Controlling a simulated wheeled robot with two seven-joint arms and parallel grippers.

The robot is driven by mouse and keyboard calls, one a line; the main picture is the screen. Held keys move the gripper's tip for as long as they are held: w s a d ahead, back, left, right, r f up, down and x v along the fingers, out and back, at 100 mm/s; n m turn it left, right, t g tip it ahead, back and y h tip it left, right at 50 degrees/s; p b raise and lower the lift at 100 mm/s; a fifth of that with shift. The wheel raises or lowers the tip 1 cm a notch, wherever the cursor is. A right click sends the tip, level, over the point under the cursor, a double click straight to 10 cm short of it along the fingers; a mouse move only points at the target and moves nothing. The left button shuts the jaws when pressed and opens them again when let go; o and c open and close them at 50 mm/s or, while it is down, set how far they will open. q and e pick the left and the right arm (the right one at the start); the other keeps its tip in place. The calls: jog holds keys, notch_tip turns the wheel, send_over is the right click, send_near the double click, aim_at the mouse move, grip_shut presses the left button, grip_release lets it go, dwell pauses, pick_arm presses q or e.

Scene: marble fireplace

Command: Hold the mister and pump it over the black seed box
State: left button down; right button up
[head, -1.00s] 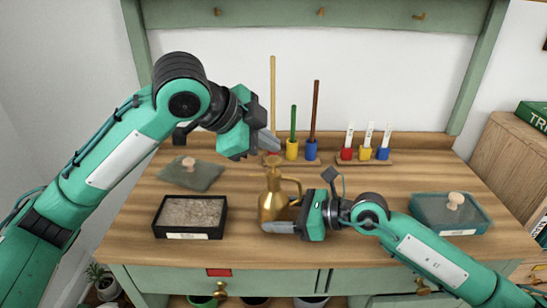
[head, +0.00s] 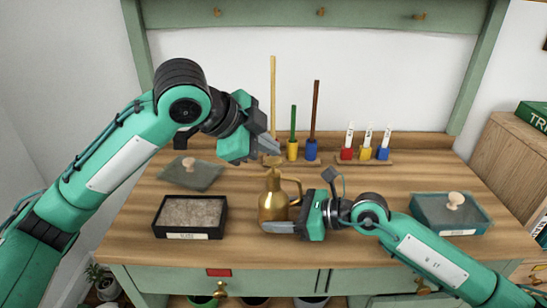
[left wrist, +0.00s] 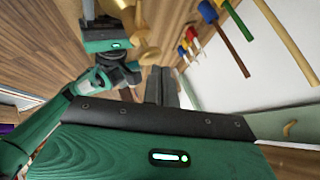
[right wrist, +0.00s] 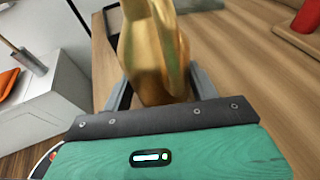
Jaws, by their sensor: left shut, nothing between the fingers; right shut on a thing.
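The brass mister (head: 274,204) is upright near the middle of the table, to the right of the black seed box (head: 158,229), which is open and filled with soil. My right gripper (head: 280,227) is shut on the mister's lower body. In the right wrist view the mister (right wrist: 152,55) stands between the fingers. I cannot tell whether its base touches the table. My left gripper (head: 276,148) is shut and empty, its fingertips just above the mister's round pump top (head: 272,160). In the left wrist view the mister (left wrist: 147,50) is beside the shut fingers (left wrist: 161,82).
A lid with a wooden knob (head: 191,176) lies behind the seed box. A second, lidded box (head: 452,215) stands at the right. Behind the mister are coloured holders with sticks (head: 311,152) and a rack of tubes (head: 366,153). The front middle table is clear.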

aim_at(268, 160)
pick_arm(q)
jog(key=shift+f, duration=0.9)
dwell(0.7)
dwell(0.3)
jog(key=shift+r, duration=1.35)
jog(key=shift+r, duration=2.5)
dwell(0.8)
notch_tip(268, 160, up, 4)
jog(key=shift+f, duration=0.1)
